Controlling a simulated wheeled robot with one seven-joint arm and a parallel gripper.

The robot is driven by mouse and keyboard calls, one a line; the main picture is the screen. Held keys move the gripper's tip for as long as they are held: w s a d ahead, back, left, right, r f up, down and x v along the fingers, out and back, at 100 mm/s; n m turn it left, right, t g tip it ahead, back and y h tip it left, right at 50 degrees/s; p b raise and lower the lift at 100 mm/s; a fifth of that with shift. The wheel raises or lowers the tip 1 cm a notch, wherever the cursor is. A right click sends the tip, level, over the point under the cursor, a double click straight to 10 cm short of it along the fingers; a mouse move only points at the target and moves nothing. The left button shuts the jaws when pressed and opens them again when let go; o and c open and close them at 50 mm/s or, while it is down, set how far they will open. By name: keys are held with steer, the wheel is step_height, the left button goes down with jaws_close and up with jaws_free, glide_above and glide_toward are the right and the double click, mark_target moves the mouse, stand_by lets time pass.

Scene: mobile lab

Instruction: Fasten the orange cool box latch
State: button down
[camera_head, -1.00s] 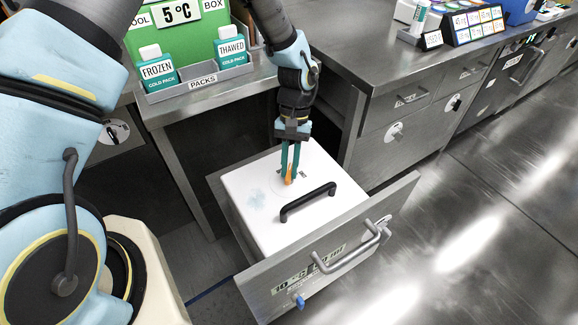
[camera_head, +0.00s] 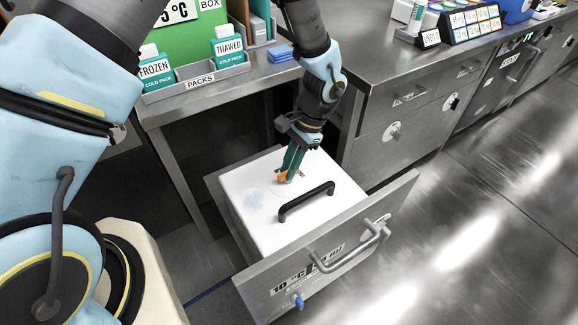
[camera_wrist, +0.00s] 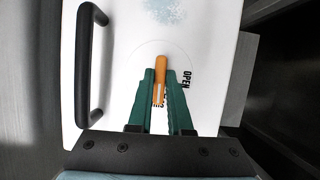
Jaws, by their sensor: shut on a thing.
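The white cool box lid (camera_head: 262,222) lies inside the pulled-out drawer, with a black bar handle (camera_head: 307,200) on it. The orange latch (camera_head: 284,177) is on the lid behind the handle. My gripper (camera_head: 287,174) reaches down from behind, its green fingers shut on the latch. In the wrist view the latch (camera_wrist: 160,72) sticks out between the fingertips (camera_wrist: 159,90), inside a thin circle on the lid. The word OPEN is printed right of the latch; another marking is partly hidden by the fingers.
The drawer front (camera_head: 330,255) has a metal handle and a blue knob (camera_head: 298,301). A bench above holds FROZEN (camera_head: 156,75) and THAWED (camera_head: 229,47) cold packs in a grey tray. Steel cabinets (camera_head: 415,115) stand at the right, with open floor in front.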

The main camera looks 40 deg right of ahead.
steer(key=shift+m, duration=0.3)
stand_by(0.4)
steer(key=c, duration=0.8)
jaws_free()
steer(key=shift+c, duration=0.2)
steer(key=b+v, duration=0.1)
steer(key=v, duration=0.9)
steer(key=shift+s+r, duration=0.15)
steer(key=shift+r, duration=0.25)
steer(key=shift+d, duration=0.15)
